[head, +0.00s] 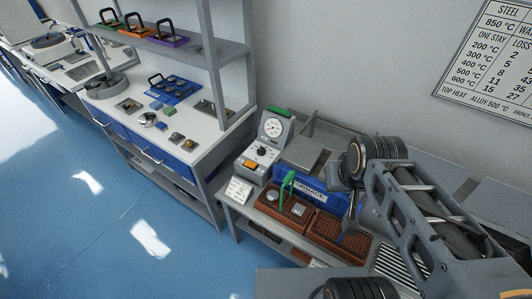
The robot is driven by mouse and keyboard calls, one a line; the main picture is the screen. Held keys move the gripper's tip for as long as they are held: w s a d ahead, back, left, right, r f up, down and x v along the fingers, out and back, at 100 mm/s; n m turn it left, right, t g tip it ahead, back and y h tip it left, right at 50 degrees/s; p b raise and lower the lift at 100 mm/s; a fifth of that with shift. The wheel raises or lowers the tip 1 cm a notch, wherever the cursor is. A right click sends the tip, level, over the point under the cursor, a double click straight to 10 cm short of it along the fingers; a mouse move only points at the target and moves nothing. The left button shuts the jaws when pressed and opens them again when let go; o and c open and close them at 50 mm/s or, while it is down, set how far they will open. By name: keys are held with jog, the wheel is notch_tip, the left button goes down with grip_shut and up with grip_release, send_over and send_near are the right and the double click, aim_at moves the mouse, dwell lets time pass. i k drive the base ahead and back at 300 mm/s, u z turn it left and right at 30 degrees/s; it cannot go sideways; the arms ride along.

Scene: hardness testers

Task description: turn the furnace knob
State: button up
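The furnace (322,196) is a blue box with a white label and a grey top, on the bench at the right. To its left stands a grey control box with a round white gauge (273,127) and, below it, a small black knob (262,151). The knob is in clear view, with nothing touching it. My gripper (349,226) hangs at the end of my arm, right of the knob and in front of the furnace, pointing down over a brown tray (358,258). It is apart from the knob. Its fingers are too small and dark to tell open from shut.
A second brown tray (270,208) with a green handle (287,185) and small metal blocks stands before the furnace. A white card (238,190) stands at the bench's left edge. A white workbench (200,145) with shelves is further left. Blue floor is free at left.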

aim_at(261, 151)
jog(key=u, duration=0.05)
jog(key=k, duration=1.2)
jog(key=u, duration=0.7)
jog(key=i, duration=0.6)
jog(key=u, duration=0.75)
jog(key=i, duration=0.75)
jog(key=z, duration=0.7)
jog(key=i, duration=0.9)
jog(key=z, duration=0.9)
